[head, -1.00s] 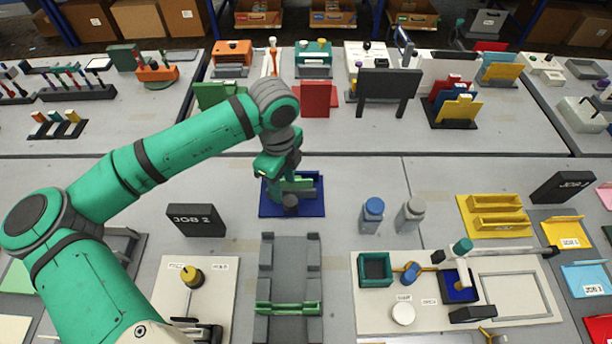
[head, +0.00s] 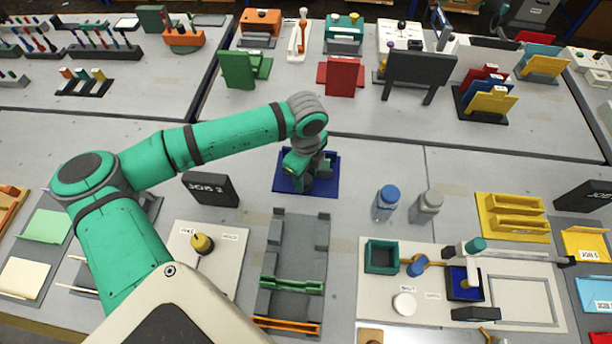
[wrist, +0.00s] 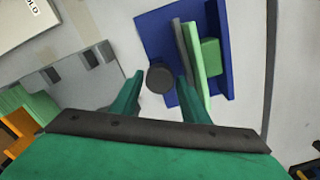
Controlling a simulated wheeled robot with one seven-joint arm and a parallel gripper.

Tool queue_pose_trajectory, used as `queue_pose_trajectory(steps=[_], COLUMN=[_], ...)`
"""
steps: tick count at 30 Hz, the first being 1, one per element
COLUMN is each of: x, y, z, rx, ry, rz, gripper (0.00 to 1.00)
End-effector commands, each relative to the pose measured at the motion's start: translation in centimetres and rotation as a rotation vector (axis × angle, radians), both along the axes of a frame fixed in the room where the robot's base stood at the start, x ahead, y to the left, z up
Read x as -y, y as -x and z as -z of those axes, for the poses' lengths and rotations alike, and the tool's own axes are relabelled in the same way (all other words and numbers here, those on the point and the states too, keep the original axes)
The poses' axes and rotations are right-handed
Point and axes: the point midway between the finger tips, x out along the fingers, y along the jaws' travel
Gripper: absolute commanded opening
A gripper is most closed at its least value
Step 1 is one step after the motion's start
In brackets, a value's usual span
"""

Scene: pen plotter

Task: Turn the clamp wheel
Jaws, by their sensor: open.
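The clamp wheel (wrist: 160,77) is a dark round knob in front of the blue clamp fixture (wrist: 155,40). In the wrist view it shows between the tips of my gripper's (wrist: 161,80) two green fingers, which are spread apart. I cannot tell whether either finger touches it. The fixture holds a grey plate (wrist: 185,55) beside light green and darker green pieces. In the head view, the fixture (head: 331,183) is at the middle of the bench, with my gripper (head: 298,184) over its left part. My gripper hides the wheel there.
A grey rail with a green crosspiece (head: 291,285) lies just in front of the fixture. A black JOB 2 sign (head: 211,189) stands to the left. Blue-capped (head: 386,203) and grey (head: 426,207) bottles stand to the right. Bare bench lies behind the fixture.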

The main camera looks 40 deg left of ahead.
Motion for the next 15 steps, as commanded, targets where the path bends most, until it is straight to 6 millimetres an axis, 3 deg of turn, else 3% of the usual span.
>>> queue_pose_trajectory(steps=[9, 13, 15], x=[-0.15, 0.02, 0.06], y=[0.11, 0.03, 0.05], z=[0.28, 0.27, 0.27], rx=[0.0, -0.001, -0.001], ry=[0.0, 0.0, 0.001], rz=[-0.003, 0.001, 0.001], gripper=[0.42, 0.13, 0.11])
